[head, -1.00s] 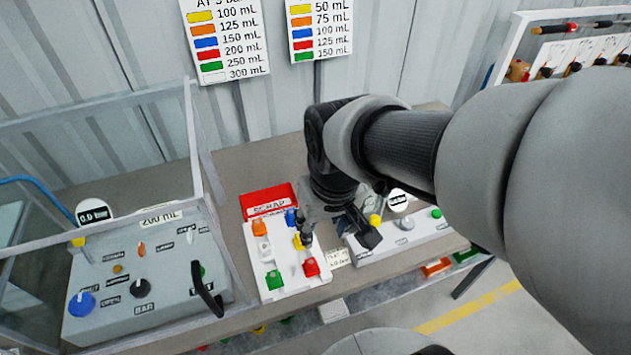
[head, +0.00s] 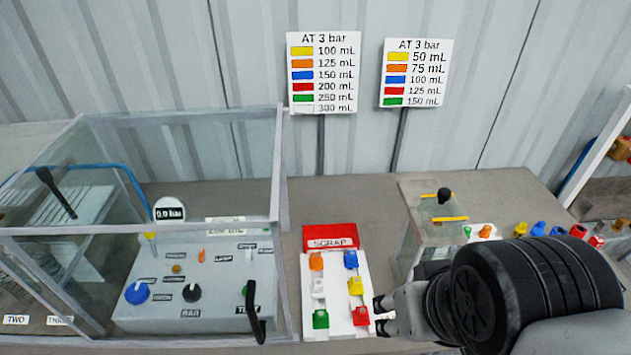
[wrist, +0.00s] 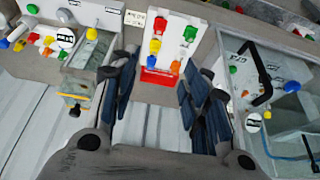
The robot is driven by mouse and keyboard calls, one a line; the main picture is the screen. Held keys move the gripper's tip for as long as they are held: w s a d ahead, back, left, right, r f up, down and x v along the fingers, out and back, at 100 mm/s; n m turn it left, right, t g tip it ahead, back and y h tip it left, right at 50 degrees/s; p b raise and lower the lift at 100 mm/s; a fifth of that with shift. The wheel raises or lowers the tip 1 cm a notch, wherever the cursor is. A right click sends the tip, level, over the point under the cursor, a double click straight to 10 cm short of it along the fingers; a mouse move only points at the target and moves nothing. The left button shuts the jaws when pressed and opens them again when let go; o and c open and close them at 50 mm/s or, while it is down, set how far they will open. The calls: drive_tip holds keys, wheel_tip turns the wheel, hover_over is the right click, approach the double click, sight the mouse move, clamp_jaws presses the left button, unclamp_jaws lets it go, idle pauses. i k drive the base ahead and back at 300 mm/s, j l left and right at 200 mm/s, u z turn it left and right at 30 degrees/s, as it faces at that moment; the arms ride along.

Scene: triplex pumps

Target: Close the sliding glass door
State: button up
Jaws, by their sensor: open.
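A large clear glass enclosure (head: 281,180) with a grey frame stands at the left over a grey pump panel. A black bar handle (head: 255,313) is at its front right. Another black handle (head: 56,192) shows at its far left. Which pane slides, and how far it is open, I cannot tell. My gripper (head: 379,316) is open beside the right edge of the white parts tray, apart from the enclosure. In the wrist view its spread fingers (wrist: 157,95) have nothing between them; the enclosure (wrist: 218,70) and black handle (wrist: 262,72) are to their right.
A white tray (head: 336,288) of coloured parts and a red scrap bin (head: 330,238) stand between the enclosure and my gripper. A smaller glass box (head: 425,225) with a black knob stands behind my gripper. Loose coloured parts (head: 538,229) lie at right.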

sight(258, 327)
drive_tip(key=u, duration=1.7)
drive_tip(key=j, duration=0.55)
drive_tip(key=l, duration=0.3)
